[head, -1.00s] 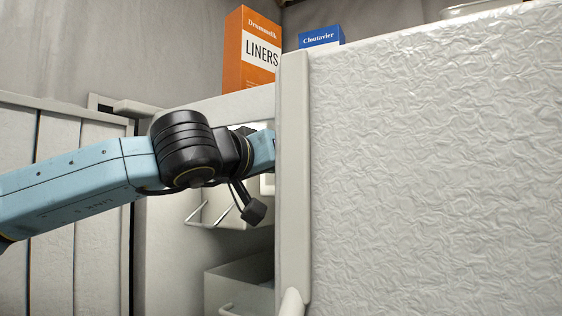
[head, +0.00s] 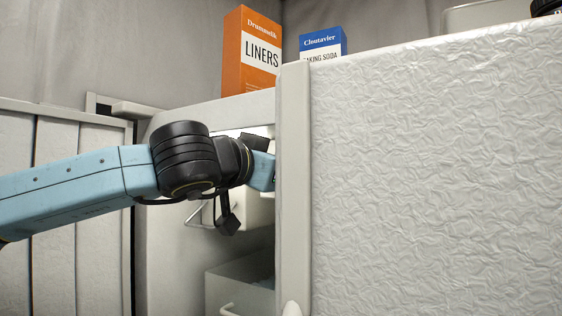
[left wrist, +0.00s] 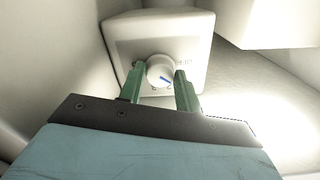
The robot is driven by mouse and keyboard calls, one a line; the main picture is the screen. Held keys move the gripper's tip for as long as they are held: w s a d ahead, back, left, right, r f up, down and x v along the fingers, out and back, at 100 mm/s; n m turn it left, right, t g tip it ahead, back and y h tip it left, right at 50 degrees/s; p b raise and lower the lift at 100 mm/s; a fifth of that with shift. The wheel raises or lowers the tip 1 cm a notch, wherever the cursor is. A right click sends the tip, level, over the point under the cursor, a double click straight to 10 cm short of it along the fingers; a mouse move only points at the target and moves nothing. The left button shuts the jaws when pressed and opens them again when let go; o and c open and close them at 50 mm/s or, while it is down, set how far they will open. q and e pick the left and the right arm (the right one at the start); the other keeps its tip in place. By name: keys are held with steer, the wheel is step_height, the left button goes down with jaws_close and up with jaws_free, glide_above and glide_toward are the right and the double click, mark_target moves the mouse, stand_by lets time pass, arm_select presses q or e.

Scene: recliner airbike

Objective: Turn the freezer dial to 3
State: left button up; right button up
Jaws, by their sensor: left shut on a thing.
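The freezer dial (left wrist: 160,71) is a round white knob with a blue pointer line, on a pale square housing (left wrist: 120,32) in the left wrist view. My right gripper is not in view.
The open door with its pale edge fills the right side. An orange liners box (head: 252,55) and a blue baking soda box (head: 322,43) stand on top. Drawers (head: 238,290) with wire handles sit below my arm. Bright light shows beside the housing.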

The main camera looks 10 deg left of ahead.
arm_select(q)
steer(key=m+p, duration=0.1)
steer(key=m, duration=0.2)
steer(key=o, duration=0.5)
stand_by(0.4)
steer(key=b+v, duration=0.1)
steer(key=v, duration=0.4)
steer(key=shift+b, duration=0.4)
